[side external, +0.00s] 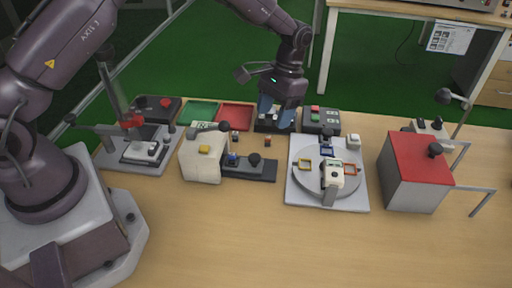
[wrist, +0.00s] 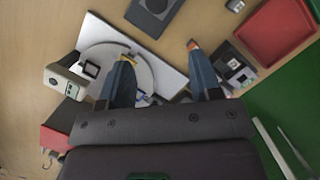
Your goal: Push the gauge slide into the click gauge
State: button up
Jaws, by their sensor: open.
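What looks like the click gauge is a cream housing (side external: 200,160) with a yellow button and a dark lever, left of centre in the side view. A dark rail (side external: 262,174) runs out from its right side. A black round knob (side external: 254,159) stands on the rail, apart from the housing; I take it for the gauge slide. The rail's end shows at the top edge of the wrist view (wrist: 158,22). My gripper (side external: 277,118) is behind the rail, pointing down over a black box. Its blue fingers are apart with nothing between them in the wrist view (wrist: 160,52).
A white plate with a turntable (side external: 300,180) stands right of the rail. A red-topped box (side external: 417,157) is farther right. Red (side external: 236,115) and green (side external: 199,112) trays lie behind the housing. A lever press (side external: 145,150) is at left. The front table is clear.

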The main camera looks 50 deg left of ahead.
aim_at(255, 156)
jog(key=shift+g, duration=0.6)
jog(key=x, duration=0.7)
jog(key=s+x, duration=0.1)
jog(key=x, duration=0.3)
jog(key=shift+r, duration=0.15)
